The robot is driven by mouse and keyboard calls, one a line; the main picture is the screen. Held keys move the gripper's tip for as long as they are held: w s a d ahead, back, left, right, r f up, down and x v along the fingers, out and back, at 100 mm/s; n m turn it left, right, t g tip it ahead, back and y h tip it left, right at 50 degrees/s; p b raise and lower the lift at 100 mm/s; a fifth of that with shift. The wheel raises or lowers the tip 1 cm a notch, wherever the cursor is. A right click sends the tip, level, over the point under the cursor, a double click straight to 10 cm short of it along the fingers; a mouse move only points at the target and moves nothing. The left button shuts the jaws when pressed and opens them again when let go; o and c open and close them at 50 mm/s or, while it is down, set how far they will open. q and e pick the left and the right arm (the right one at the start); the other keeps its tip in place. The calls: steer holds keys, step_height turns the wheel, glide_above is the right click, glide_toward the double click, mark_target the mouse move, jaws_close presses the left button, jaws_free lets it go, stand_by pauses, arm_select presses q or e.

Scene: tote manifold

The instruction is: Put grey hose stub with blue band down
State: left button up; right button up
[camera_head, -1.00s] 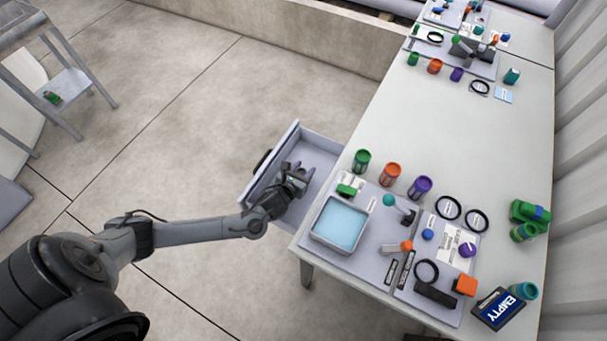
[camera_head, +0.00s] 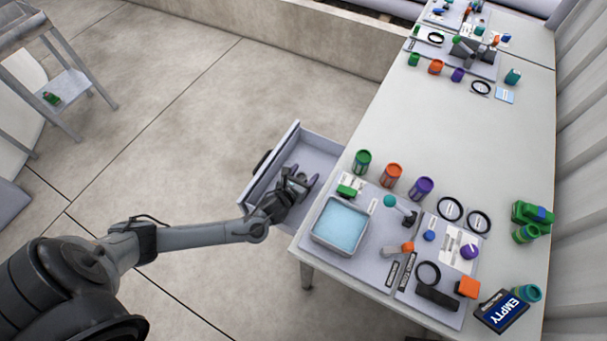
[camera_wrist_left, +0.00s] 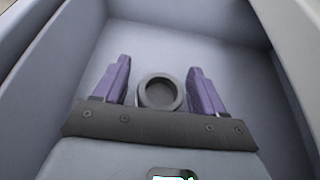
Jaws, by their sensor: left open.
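My left gripper (camera_head: 295,178) is inside the open grey drawer (camera_head: 328,143) at the table's left end. In the left wrist view, its two purple fingers (camera_wrist_left: 160,75) stand apart. A round dark grey piece with a hollow end (camera_wrist_left: 160,93), which looks like the hose stub, sits between them, with a visible gap on each side. I see its open end from above; no blue band shows from this angle. It appears to stand upright on the drawer floor, though its base is hidden behind the gripper body. My right gripper is not in view.
Drawer walls are close around my left gripper. On the table (camera_head: 470,140) are a grey tray with a blue inside (camera_head: 341,224), green (camera_head: 362,161), orange (camera_head: 392,175) and purple (camera_head: 421,188) cups, black rings and an EMPTY sign (camera_head: 502,311). The table's middle is clear.

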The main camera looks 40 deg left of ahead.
arm_select(q)
steer(key=shift+r, duration=0.1)
steer(key=shift+s+r, duration=0.15)
steer(key=shift+s, duration=0.05)
steer(key=shift+p+v, duration=1.25)
steer(key=shift+v, duration=2.3)
